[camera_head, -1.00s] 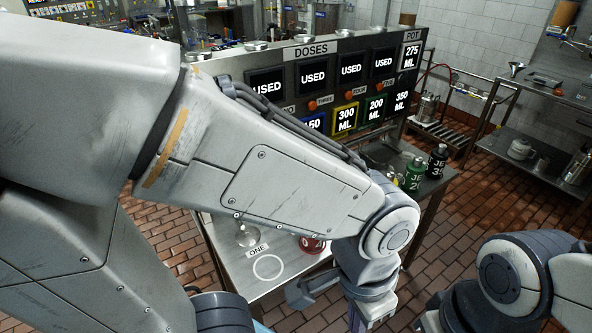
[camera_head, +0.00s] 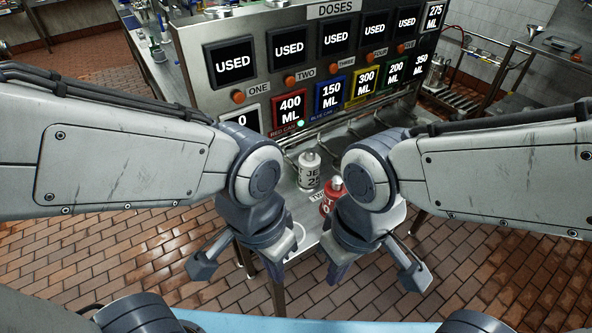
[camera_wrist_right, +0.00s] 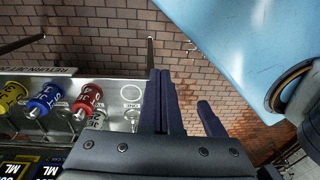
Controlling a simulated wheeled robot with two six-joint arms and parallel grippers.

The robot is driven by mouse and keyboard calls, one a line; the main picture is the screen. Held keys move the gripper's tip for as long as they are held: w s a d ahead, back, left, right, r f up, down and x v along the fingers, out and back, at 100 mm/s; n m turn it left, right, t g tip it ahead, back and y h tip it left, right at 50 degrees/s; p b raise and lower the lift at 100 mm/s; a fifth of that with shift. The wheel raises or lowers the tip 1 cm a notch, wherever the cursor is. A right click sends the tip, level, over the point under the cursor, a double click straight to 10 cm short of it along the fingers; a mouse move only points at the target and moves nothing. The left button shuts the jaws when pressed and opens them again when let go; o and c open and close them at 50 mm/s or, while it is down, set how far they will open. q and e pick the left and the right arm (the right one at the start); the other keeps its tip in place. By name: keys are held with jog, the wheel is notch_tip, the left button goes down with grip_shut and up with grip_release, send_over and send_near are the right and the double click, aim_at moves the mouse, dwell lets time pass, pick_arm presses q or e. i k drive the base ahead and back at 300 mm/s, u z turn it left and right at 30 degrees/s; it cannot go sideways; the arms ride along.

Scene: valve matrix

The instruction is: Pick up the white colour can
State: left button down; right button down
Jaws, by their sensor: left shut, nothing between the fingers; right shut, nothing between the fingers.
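The white can (camera_head: 309,172), marked with dark letters, stands upright on the metal shelf below the dose panel in the head view. In the right wrist view the white can (camera_wrist_right: 97,119) is partly covered by my gripper body. My left gripper (camera_head: 278,272) is shut and empty, in front of the shelf and to the lower left of the can. My right gripper (camera_head: 338,271) is shut and empty, to the lower right of the can; its closed fingers (camera_wrist_right: 160,90) show in the right wrist view. Neither gripper touches the can.
A red can (camera_head: 331,194) stands close to the white can, partly behind my right arm. A blue can (camera_wrist_right: 45,99) and a yellow can (camera_wrist_right: 12,93) stand further along the row. The dose panel (camera_head: 290,47) rises behind the shelf. An empty ring marked ONE (camera_wrist_right: 131,92) is clear.

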aim_at(309, 162)
jog(key=z, duration=1.4)
jog(key=i, duration=1.1)
jog(key=u, duration=2.55)
